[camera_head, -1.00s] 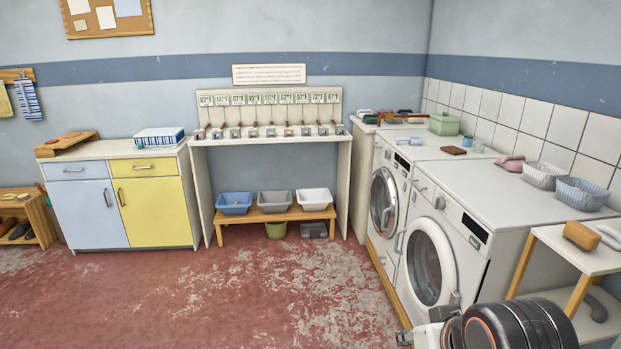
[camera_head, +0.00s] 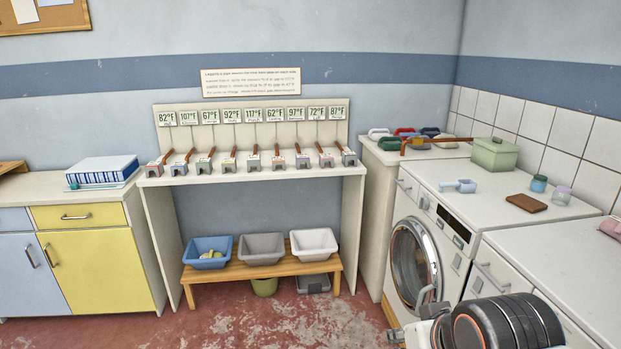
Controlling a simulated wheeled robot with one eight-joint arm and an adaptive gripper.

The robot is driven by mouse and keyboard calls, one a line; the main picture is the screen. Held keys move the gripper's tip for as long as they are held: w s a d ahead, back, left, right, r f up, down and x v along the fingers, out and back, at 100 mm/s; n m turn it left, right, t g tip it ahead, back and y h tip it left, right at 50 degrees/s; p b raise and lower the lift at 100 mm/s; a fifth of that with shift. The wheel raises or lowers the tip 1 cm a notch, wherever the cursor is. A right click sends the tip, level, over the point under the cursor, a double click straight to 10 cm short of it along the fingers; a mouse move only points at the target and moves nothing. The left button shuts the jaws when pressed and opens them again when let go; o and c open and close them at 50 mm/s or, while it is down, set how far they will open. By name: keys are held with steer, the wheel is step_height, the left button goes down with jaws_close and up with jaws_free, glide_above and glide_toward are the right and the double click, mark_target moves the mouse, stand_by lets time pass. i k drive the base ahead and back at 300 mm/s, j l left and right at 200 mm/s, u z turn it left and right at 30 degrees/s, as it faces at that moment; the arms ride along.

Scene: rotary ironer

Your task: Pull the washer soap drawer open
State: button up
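Two white front-loading machines stand at the right. The far machine (camera_head: 449,228) has a small drawer front with a grey handle (camera_head: 404,186) at its upper left, beside a dark display. The near machine (camera_head: 566,262) has a similar drawer front with a handle (camera_head: 492,278). Both drawer fronts look shut. I cannot tell which machine the task calls the washer. My gripper (camera_head: 410,315) is low at the bottom right, in front of the far machine's round door. Its fingers look spread, with nothing seen between them. My arm hides the lower front of the near machine.
A bench with bins (camera_head: 262,268) stands under a shelf of levers (camera_head: 250,170) at the middle. Red floor before the bench is clear.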

mark_target(409, 185)
steer(key=i+j, duration=0.1)
steer(key=i, duration=1.95)
steer(key=i+j+z, duration=0.2)
steer(key=i, duration=0.3)
steer(key=l+u, duration=0.15)
steer(key=k+l, duration=0.05)
steer(key=l, duration=0.05)
